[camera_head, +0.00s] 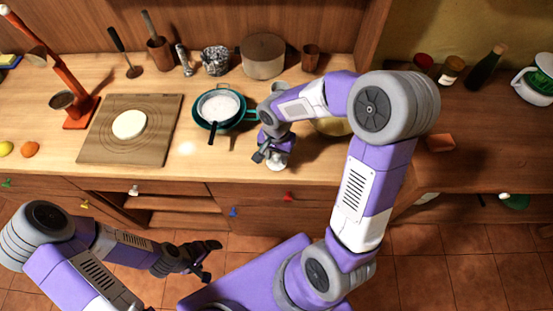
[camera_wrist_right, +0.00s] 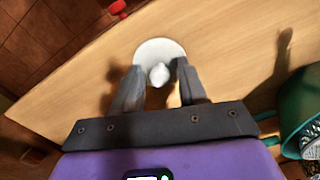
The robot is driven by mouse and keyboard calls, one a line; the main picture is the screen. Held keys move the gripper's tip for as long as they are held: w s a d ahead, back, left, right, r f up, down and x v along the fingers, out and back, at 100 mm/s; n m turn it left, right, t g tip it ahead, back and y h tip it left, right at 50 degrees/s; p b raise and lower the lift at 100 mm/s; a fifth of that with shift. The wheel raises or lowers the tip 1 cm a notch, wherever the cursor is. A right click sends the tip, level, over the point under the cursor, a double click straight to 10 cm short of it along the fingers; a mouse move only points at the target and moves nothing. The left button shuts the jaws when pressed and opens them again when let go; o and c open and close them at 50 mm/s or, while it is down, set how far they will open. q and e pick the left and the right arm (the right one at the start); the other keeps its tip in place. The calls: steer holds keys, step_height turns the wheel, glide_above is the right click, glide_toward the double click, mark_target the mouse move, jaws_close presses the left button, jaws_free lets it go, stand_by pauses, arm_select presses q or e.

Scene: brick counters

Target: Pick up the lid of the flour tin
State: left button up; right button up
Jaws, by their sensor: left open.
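A round white lid with a small pale knob (camera_wrist_right: 160,74) lies near the front edge of the counter; in the head view it shows partly (camera_head: 277,165) under my right gripper (camera_head: 265,157). In the right wrist view the two fingers of my right gripper (camera_wrist_right: 159,72) stand apart over the lid, one on each side of the knob, with a visible gap to it. My left gripper (camera_head: 212,261) is open and empty, low in front of the counter. I cannot tell for sure which container is the flour tin; a pale container (camera_head: 279,89) is partly hidden behind my right arm.
A teal bowl (camera_head: 247,115) with a sieve of white powder stands left of my right gripper. A board (camera_head: 160,150) with flat dough lies further left. A large round tin (camera_head: 262,57) stands at the back. A yellowish bowl (camera_head: 333,127) is partly hidden behind my right arm.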

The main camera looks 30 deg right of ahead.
jaws_close()
